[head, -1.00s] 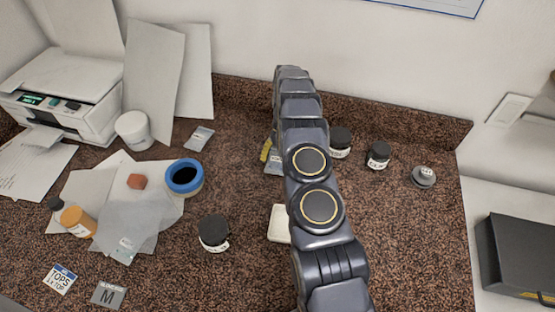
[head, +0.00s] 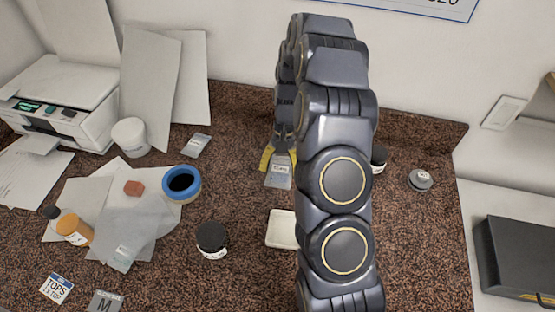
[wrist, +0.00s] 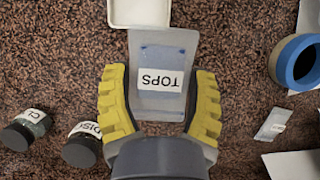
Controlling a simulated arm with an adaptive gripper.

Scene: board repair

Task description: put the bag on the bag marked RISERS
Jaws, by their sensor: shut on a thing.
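A small clear bag with a white label reading TOPS lies between the yellow fingers of my gripper (wrist: 160,95) in the wrist view (wrist: 160,60). My gripper is shut on this bag (head: 279,171), which shows in the head view below the yellow fingers (head: 278,157). Its height above the counter is hard to tell. A second small bag (head: 197,145) lies flat behind the blue tape roll; it also shows in the wrist view (wrist: 272,124). A third clear bag (head: 123,256) lies at the front left, on the papers' edge. I cannot read RISERS on either.
A white tray (head: 282,230) lies close in front of the held bag. The blue tape roll (head: 182,182) and a black-lidded jar (head: 211,238) stand left of it. Two dark jars (wrist: 82,148) stand on the other side. Bare counter lies between the held and second bags.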

